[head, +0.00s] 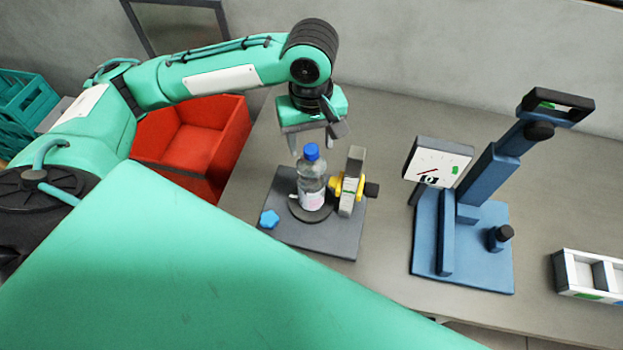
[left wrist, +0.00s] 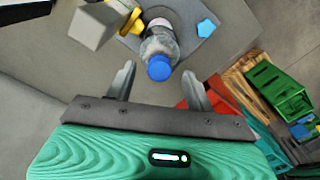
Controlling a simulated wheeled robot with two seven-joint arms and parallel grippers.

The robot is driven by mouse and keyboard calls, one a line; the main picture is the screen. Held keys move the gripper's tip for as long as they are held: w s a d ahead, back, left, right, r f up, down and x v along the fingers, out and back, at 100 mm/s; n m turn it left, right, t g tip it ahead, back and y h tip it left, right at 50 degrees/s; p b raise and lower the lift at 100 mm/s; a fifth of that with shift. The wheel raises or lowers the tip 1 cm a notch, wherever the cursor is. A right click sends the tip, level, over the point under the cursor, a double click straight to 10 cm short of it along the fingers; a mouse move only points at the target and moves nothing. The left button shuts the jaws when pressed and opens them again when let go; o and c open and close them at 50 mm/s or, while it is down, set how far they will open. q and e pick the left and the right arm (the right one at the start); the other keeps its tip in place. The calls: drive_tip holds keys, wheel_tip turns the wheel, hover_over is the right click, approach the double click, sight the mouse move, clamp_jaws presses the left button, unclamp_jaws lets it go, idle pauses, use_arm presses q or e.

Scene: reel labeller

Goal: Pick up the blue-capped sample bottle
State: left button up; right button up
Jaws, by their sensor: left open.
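The sample bottle (head: 312,180) is clear with a blue cap and a pale label. It stands upright on a round disc of the dark labeller plate (head: 342,242) in the head view. In the left wrist view the bottle (left wrist: 159,48) lies ahead of the fingers, cap toward me. My left gripper (head: 312,148) is open, pointing down just above and behind the bottle. In the left wrist view the two fingers (left wrist: 158,84) are spread to either side of the cap's line, apart from it. My right gripper is not in view.
A yellow and grey roller unit (head: 351,182) stands close to the bottle's right. A blue star knob (head: 269,219) is at the plate's left. A blue stand with a dial (head: 438,162) and a white rack (head: 590,274) are further right. A red bin (head: 196,140) sits left of the table.

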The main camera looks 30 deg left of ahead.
sight(311, 149)
use_arm(q)
drive_tip(key=shift+f, duration=1.75)
clamp_jaws()
drive_tip(key=shift+w+r, duration=0.1)
